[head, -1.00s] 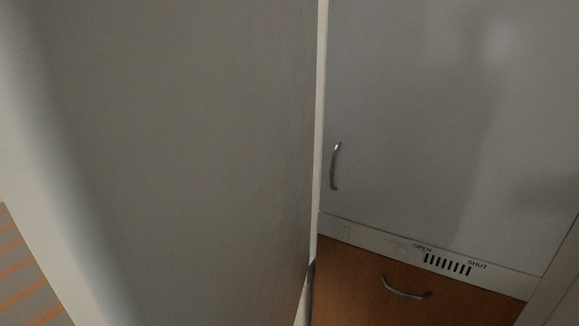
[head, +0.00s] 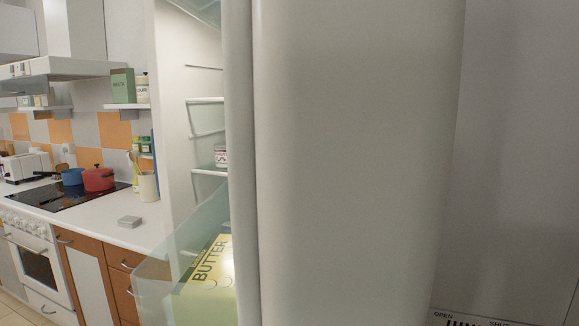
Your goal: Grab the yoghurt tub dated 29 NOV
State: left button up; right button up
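A fridge stands open, and part of its pale interior (head: 190,100) shows left of a large white door-like panel (head: 350,150). One small white tub or jar with a dark reddish band (head: 220,155) sits on a fridge shelf. It is too small to read any date or tell whether it is yoghurt. No 29 NOV date is legible anywhere. The white panel hides the rest of the shelves. Neither of my grippers is in view.
A yellow-green BUTTER box (head: 207,280) sits in a clear bin (head: 152,285) low in front.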

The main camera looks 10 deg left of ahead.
aim_at(220, 154)
jog(key=j+z, duration=0.4)
jog(key=j, duration=0.2)
jog(key=j+z, duration=0.4)
jog(key=j, duration=0.2)
jog(key=j+z, duration=0.4)
jog(key=j, duration=0.2)
